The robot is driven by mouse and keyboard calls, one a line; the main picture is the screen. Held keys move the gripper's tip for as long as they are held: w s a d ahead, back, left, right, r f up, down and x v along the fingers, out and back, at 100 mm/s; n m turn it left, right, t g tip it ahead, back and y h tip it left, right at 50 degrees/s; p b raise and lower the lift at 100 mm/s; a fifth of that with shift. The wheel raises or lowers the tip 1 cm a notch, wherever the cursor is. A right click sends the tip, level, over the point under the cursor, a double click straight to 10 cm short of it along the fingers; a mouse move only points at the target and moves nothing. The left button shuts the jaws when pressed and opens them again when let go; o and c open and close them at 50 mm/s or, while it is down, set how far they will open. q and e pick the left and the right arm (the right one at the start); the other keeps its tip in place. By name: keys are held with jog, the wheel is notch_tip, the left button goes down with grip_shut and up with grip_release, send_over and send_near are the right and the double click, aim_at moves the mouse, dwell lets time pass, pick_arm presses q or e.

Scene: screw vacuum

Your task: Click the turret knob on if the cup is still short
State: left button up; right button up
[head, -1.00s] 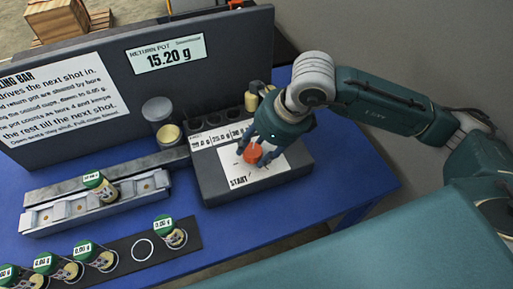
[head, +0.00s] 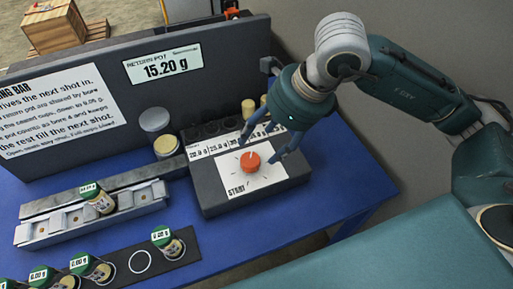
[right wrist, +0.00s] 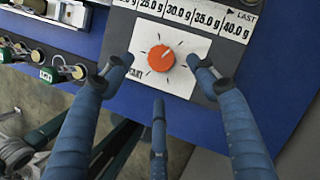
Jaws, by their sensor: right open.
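The orange turret knob (head: 250,162) sits on a white dial plate marked START, with its pale pointer mark toward the printed gram labels; it also shows in the right wrist view (right wrist: 161,59). My right gripper (head: 264,146) is open above and behind the knob. Its blue fingers (right wrist: 160,78) spread around the knob in the wrist view, seemingly without touching it. A green-lidded cup (head: 101,201) lies tilted in the grey rail; its small label is not clearly readable. The return pot display (head: 164,66) reads 15.20 g. My left gripper is not in view.
Several green-labelled cups (head: 170,245) lie along a dark strip (head: 190,247) at the front, with an empty white ring (head: 140,262) among them. A dark sign panel (head: 230,60) stands behind. The blue table (head: 335,170) is clear right of the knob box.

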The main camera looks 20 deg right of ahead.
jog(key=shift+v, duration=1.6)
jog(key=shift+r, duration=0.15)
